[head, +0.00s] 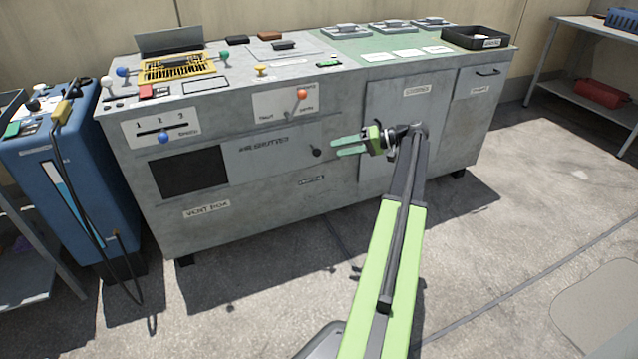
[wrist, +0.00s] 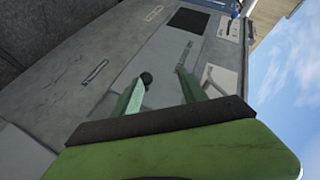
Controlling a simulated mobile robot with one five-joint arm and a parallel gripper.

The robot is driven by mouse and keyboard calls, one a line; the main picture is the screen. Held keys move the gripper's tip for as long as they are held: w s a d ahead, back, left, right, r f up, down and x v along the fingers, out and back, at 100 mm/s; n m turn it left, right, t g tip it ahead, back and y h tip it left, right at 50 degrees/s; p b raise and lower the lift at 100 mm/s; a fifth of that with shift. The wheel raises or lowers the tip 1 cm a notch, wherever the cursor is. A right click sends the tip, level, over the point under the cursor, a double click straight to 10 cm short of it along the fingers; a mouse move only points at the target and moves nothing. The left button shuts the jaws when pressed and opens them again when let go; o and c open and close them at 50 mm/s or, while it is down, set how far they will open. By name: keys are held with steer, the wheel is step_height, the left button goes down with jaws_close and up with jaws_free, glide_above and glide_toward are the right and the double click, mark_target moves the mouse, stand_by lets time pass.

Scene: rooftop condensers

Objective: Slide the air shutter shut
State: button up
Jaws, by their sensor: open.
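The air shutter (head: 268,146) is a grey panel with printed lettering on the front of the metal cabinet. A dark rectangular opening (head: 188,172) shows uncovered to its left. The shutter's black round knob (head: 316,152) is at the panel's right end. My gripper (head: 333,147) is open, its green fingers pointing left toward the knob from just to its right. In the wrist view, the knob (wrist: 146,78) appears close to the tip of the left finger, and the gripper (wrist: 161,77) holds nothing. I cannot tell whether that finger touches the knob. The opening (wrist: 188,20) is farther off.
Above the shutter is a red-knobbed lever (head: 302,94) on a white plate. A blue-knobbed slider (head: 163,138) is at upper left. A blue machine (head: 75,185) with a hose stands left of the cabinet. The floor in front is clear.

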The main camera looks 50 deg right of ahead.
mark_target(317, 151)
steer(key=s+d+f+t+b, duration=0.2)
steer(key=s+d, duration=0.3)
steer(key=d, duration=0.2)
steer(key=shift+h, duration=0.3)
steer(key=b+x, duration=0.3)
steer(key=x, duration=1.4)
steer(key=shift+w+a+r+b, duration=0.15)
steer(key=shift+a+b, duration=0.15)
jaws_close()
